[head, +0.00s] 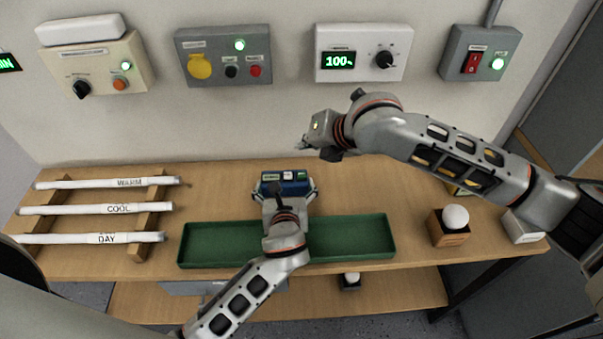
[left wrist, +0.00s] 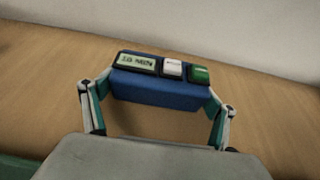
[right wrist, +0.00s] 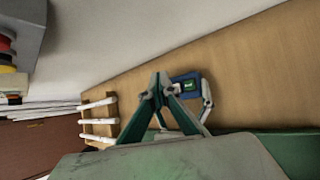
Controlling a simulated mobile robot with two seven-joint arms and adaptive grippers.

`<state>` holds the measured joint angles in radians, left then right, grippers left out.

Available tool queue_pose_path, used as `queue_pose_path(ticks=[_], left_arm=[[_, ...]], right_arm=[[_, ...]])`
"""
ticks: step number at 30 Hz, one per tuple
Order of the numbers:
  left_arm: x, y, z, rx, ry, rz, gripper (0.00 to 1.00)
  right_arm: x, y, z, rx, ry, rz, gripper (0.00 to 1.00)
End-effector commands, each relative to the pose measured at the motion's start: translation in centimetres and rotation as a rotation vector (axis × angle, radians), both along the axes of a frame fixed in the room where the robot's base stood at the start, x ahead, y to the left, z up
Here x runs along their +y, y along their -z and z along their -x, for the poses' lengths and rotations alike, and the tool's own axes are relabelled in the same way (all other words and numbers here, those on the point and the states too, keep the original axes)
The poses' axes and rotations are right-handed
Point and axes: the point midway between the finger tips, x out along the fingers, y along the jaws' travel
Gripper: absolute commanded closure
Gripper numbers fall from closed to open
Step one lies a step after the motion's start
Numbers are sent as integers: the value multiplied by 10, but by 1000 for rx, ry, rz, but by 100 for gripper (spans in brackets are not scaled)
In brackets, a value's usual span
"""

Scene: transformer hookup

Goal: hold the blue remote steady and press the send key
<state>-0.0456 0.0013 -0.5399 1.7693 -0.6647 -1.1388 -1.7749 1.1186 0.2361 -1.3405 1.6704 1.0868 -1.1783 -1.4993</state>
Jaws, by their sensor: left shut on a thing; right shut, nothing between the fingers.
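The blue remote (head: 288,184) is on the wooden table behind the green tray. In the left wrist view, the remote (left wrist: 160,92) shows a small display, a white key (left wrist: 172,69) and a green key (left wrist: 200,74) on top; the key labels are too small to read. My left gripper (head: 286,192) is shut on the remote, one finger at each end. My right gripper (head: 303,147) is shut and empty, above and behind the remote, apart from it. In the right wrist view, its closed fingertips (right wrist: 158,78) appear beside the remote (right wrist: 183,87).
A long green tray (head: 345,247) lies in front of the remote. White tubes (head: 100,210) rest on a wooden rack at left. A round white bulb (head: 455,217) in a wooden holder stands at right. Control boxes, including a dimmer showing 100% (head: 362,53), are on the wall.

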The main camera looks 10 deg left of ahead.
Motion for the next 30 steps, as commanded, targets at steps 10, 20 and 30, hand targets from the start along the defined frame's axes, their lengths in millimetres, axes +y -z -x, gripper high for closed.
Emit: queue_pose_path(ticks=[10, 20, 30], left_arm=[[0, 0, 0, 0, 0, 0, 39], [0, 0, 0, 0, 0, 0, 39], [0, 0, 0, 0, 0, 0, 39]], right_arm=[[0, 47, 1, 2, -1, 1, 100], [0, 71, 1, 0, -1, 1, 100], [0, 73, 0, 0, -1, 2, 100]])
